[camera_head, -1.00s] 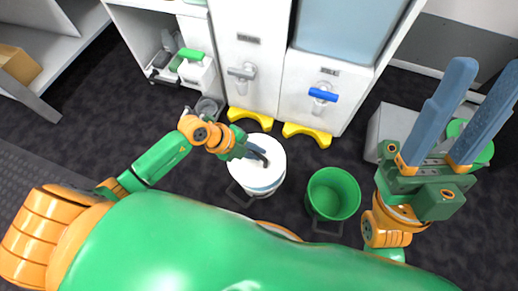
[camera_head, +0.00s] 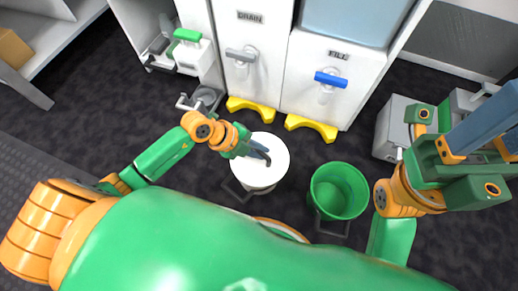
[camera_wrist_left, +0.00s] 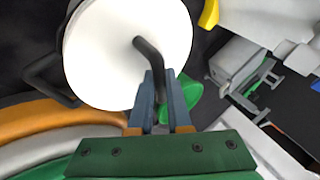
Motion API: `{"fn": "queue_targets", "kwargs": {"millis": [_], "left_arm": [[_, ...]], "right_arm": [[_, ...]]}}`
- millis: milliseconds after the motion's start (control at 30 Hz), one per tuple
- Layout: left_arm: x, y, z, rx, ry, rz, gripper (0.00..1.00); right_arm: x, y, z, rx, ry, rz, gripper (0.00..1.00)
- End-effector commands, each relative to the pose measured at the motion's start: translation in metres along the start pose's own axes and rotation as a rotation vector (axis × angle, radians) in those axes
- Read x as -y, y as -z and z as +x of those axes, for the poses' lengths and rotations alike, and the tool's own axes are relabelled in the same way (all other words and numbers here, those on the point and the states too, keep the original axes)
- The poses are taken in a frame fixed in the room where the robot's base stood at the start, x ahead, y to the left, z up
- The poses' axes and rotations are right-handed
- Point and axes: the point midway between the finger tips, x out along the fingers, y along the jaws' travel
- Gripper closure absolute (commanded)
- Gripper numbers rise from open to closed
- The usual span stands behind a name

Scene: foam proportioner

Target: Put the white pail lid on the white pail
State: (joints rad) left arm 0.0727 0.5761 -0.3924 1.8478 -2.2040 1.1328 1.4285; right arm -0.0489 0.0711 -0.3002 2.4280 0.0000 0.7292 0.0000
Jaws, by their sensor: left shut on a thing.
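The white pail lid (camera_head: 272,145) is a white disc with a black bent handle (camera_wrist_left: 148,50). My left gripper (camera_head: 265,157) is shut on that handle; its blue fingers (camera_wrist_left: 160,88) show close together in the left wrist view. The lid lies over the top of the white pail (camera_head: 262,187), whose side shows just below it. The lid covers the pail's mouth in the head view; I cannot tell whether it is fully seated. The pail's black bail (camera_wrist_left: 42,80) hangs out to the left. My right gripper (camera_head: 497,130) is open and empty, its fingers running past the right edge.
An open green pail (camera_head: 339,190) stands right of the white pail. Behind are white tanks with a grey drain tap (camera_head: 240,55) and a blue fill tap (camera_head: 331,79), above yellow feet (camera_head: 311,126). A grey box (camera_head: 393,125) stands at the right.

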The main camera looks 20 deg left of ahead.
Motion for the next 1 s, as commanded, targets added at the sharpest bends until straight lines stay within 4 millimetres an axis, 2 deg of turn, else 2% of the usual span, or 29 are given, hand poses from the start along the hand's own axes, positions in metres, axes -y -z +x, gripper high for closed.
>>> {"fn": "queue_targets", "kwargs": {"millis": [500,1000], "left_arm": [[-0.0005,0.0003,-0.0019,0.0,-0.001,0.0,1.0],[-0.001,-0.0002,-0.0008,0.0,0.0,0.0,1.0]], "right_arm": [[-0.0004,0.0003,0.0089,0.001,0.0,0.001,0.55],[-0.0007,0.0006,0.0082,0.001,0.0,-0.001,0.55]]}}
